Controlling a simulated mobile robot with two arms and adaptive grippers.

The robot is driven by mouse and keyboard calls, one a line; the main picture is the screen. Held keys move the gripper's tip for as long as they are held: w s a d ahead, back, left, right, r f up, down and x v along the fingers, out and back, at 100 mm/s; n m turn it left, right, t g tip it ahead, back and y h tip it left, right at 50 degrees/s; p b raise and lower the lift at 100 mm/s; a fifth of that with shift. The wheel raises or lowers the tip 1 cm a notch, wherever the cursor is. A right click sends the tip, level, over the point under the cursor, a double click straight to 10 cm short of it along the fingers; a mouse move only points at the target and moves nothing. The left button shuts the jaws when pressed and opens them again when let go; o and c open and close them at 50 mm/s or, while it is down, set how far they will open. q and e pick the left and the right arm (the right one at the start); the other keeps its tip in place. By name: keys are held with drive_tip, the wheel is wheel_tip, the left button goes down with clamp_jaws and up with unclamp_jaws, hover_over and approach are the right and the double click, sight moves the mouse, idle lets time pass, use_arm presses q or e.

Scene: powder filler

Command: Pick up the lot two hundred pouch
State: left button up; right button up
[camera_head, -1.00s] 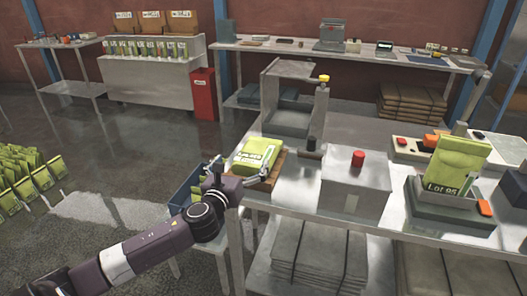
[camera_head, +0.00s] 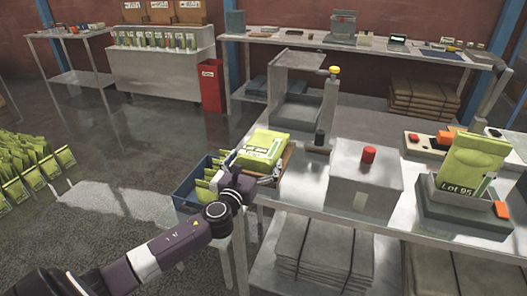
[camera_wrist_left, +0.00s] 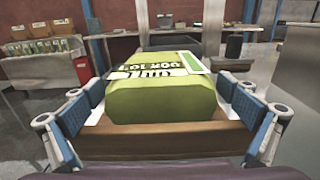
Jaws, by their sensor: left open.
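A green pouch (camera_head: 262,147) with a white label lies flat on a brown wooden tray (camera_head: 285,161) at the left end of the metal table. In the left wrist view the pouch (camera_wrist_left: 165,100) fills the middle; its print appears upside down and I cannot read it surely. My left gripper (camera_head: 256,170) is open at the near side of the pouch. In the wrist view its two blue-padded fingers (camera_wrist_left: 165,112) stand apart, one on each side of the pouch. My right gripper is not in view.
A blue bin (camera_head: 190,190) with green pouches stands left of the table, close to my arm. A grey box with a red button (camera_head: 369,154) stands right of the tray. A pouch marked Lot 95 (camera_head: 470,168) stands upright in a holder farther right.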

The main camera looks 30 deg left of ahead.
sight(261, 149)
use_arm(q)
drive_tip(key=x, duration=0.3)
drive_tip(key=shift+w+a+r, duration=0.1)
drive_tip(key=shift+w+r, duration=0.05)
drive_tip(key=shift+w, duration=0.25)
drive_tip(key=shift+w+a, duration=0.1)
drive_tip(key=shift+w, duration=0.5)
drive_tip(key=shift+c, duration=0.3)
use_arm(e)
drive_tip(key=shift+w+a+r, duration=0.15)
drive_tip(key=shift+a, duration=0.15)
use_arm(q)
drive_tip(key=c, duration=1.1)
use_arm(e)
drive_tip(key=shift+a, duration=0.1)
